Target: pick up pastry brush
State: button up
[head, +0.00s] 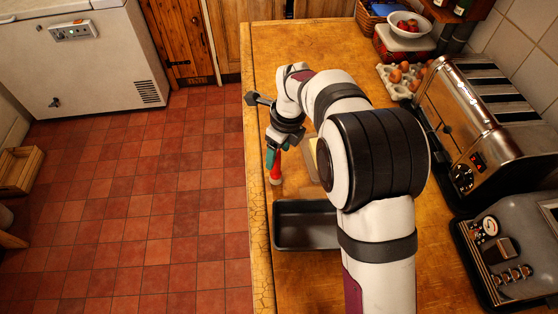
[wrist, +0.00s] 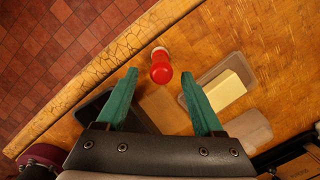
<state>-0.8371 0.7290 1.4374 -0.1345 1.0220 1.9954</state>
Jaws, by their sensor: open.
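The pastry brush appears as a red-handled thing with a pale end, on the wooden worktop near its left edge in the head view (head: 275,171). In the wrist view the brush (wrist: 161,70) shows its rounded red end towards me and the pale part beyond. It seems to stand upright on the pale end. My gripper (head: 271,157) has green fingers and is just above the brush. In the wrist view my gripper (wrist: 158,75) is open, with the red end between the fingertips in the picture and a gap on each side. Whether the fingers are level with it I cannot tell.
A dark loaf tin (head: 306,241) lies in front of the brush. A dish with a yellow block (wrist: 228,90) is close to the right. A toaster (head: 476,120), egg tray (head: 398,88) and bowl (head: 411,24) line the right side. The worktop's left edge (head: 258,200) is near.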

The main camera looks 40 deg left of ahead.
aim_at(276, 163)
jog(key=f, duration=0.2)
jog(key=a+f, duration=0.1)
jog(key=f, duration=0.2)
jog(key=shift+f, duration=0.3)
grip_shut()
